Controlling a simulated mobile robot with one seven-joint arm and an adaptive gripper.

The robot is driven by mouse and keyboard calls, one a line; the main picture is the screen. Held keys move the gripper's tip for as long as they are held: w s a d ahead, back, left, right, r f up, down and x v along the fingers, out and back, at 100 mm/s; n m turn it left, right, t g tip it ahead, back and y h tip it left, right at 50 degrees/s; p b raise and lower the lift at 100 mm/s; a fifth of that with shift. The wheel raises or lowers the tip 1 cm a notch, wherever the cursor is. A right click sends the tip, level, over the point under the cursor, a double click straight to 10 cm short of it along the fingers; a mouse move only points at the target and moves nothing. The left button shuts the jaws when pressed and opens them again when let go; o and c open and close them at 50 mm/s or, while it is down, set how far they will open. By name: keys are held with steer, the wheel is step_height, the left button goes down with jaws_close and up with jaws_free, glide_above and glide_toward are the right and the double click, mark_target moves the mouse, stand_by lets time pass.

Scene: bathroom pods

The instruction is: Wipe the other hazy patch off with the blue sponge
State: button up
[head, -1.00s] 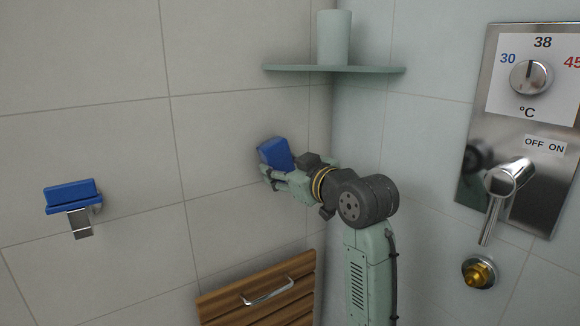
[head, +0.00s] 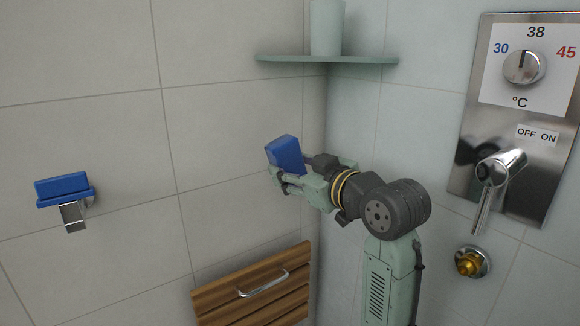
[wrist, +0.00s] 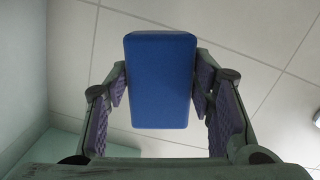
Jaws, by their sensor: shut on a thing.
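The blue sponge (head: 286,154) is a rounded block held in my gripper (head: 277,174), near the left tiled wall and below the corner shelf. In the wrist view the sponge (wrist: 160,80) sits between the two fingers of my gripper (wrist: 160,90), which is shut on it from both sides. I cannot tell whether the sponge touches the wall. No hazy patch can be made out on the tiles in either view; the wall behind the sponge is partly hidden.
A corner shelf (head: 360,59) holds a pale cylinder (head: 327,26). A wooden slatted seat (head: 225,300) with a metal handle is below. A blue item (head: 62,186) sits on a wall bracket at left. A steel shower panel (head: 463,160) with a lever and a brass fitting (head: 468,263) are at right.

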steer(key=shift+v, duration=1.5)
steer(key=shift+f, duration=0.2)
